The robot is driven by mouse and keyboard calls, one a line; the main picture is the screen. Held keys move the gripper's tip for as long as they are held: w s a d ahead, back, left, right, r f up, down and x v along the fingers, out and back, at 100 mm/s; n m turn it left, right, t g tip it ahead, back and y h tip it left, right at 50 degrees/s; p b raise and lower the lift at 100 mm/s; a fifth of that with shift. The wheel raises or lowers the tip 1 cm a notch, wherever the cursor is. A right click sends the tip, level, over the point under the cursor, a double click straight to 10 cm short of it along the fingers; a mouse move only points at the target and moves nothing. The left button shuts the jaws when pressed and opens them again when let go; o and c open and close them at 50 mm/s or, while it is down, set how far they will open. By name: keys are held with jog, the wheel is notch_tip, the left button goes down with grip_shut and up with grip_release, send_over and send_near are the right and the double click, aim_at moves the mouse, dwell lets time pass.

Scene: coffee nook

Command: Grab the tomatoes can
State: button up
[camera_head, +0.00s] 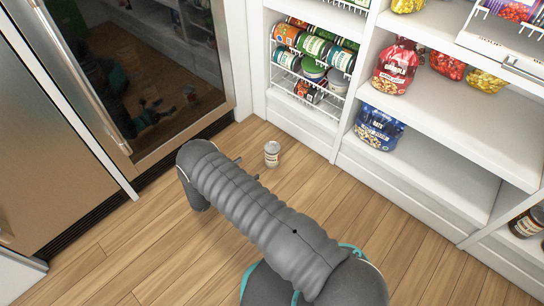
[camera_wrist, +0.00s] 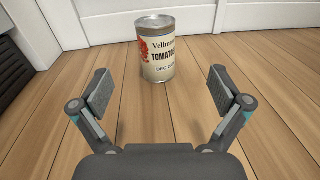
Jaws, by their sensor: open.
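The tomatoes can (camera_wrist: 157,50) stands upright on the wooden floor, with a cream label, dark lettering and a red picture. In the head view the can (camera_head: 272,154) is small and stands beyond the end of my arm, close to the white shelf base. My gripper (camera_wrist: 160,88) is open and empty, its two fingers spread wide. The can is ahead of the fingertips, roughly centred between them and apart from both. In the head view my arm hides most of the gripper.
A steel and glass fridge (camera_head: 140,60) stands at the left. White shelves (camera_head: 450,90) at the right hold bags, including a blue bag (camera_head: 379,127). A wire rack (camera_head: 305,85) holds several cans. The wooden floor (camera_head: 150,245) around the can is clear.

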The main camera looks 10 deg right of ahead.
aim_at(272, 149)
jog(key=shift+w+d+r, duration=0.1)
jog(key=shift+r, duration=0.2)
jog(key=shift+w+d, duration=0.15)
jog(key=shift+d, duration=0.15)
jog(key=x, duration=0.7)
jog(key=shift+w+d+r, duration=0.1)
jog(key=shift+w+d, duration=0.05)
jog(key=shift+w, duration=0.05)
jog(key=shift+b+x, duration=0.3)
jog(key=shift+x, duration=2.35)
jog(key=shift+w, duration=0.1)
jog(key=c, duration=1.4)
jog(key=shift+c, duration=0.8)
jog(key=shift+r, duration=0.1)
